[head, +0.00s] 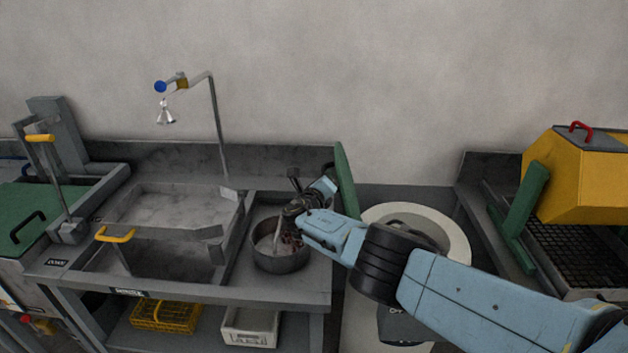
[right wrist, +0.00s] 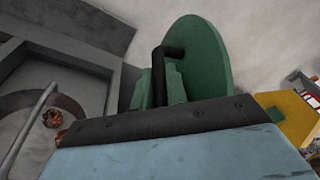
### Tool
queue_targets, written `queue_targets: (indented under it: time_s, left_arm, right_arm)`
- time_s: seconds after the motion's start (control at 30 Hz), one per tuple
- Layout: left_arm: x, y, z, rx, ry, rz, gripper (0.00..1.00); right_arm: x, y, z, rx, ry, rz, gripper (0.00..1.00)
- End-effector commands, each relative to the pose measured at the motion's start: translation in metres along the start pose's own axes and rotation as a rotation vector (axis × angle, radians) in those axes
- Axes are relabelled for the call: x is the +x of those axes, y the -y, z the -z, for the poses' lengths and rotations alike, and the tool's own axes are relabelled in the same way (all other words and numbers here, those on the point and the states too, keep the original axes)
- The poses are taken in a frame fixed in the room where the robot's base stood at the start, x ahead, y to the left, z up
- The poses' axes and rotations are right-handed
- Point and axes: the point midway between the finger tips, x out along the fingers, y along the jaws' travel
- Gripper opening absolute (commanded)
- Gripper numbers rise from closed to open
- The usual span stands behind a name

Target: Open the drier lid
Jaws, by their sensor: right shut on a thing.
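The drier (head: 455,232) is a white round-topped machine right of the sink bench, partly hidden behind my right arm. Its green round lid (head: 347,180) stands about upright at the drier's left side, and the grey inside shows within the white rim. In the right wrist view the lid (right wrist: 208,62) shows its disc with a black handle (right wrist: 172,52). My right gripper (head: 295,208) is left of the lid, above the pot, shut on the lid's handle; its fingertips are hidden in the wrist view. My left gripper is not in view.
A metal pot (head: 282,262) with copper coils stands beneath my right gripper, a thin grey rod rising from it. Left are the sink (head: 165,205) and a tap (head: 215,120). Baskets (head: 165,315) sit on the lower shelf.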

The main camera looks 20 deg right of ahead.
Motion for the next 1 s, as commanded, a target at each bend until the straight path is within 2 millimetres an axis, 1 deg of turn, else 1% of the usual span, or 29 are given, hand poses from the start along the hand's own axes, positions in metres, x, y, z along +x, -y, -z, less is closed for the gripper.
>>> queue_targets:
  time_s: [0.03,0.1,0.3,0.47,0.5,0.63,0.87,1.0]
  left_arm:
    - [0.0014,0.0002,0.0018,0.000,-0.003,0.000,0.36]
    - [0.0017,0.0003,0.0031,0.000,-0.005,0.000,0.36]
    - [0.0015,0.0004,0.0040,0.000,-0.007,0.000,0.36]
    - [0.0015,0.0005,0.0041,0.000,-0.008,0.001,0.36]
    - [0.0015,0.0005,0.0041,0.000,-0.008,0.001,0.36]
    - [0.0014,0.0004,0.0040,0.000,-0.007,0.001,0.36]
    - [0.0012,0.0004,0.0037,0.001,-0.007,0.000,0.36]
    - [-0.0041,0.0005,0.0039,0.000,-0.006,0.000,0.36]
  right_arm:
    - [0.0011,-0.0003,0.0074,-0.010,-0.011,0.005,0.00]
    - [0.0014,0.0002,0.0083,-0.015,-0.012,0.008,0.00]
    - [0.0014,0.0003,0.0088,-0.018,-0.014,0.010,0.00]
    - [0.0002,-0.0011,0.0053,-0.014,-0.009,0.007,0.00]
    - [0.0003,-0.0010,0.0053,-0.014,-0.009,0.007,0.18]
    - [0.0004,-0.0008,0.0047,-0.014,-0.008,0.007,0.35]
    - [0.0005,-0.0002,0.0033,-0.014,-0.006,0.008,0.36]
    - [-0.0040,-0.0007,0.0008,-0.014,-0.006,0.007,0.36]
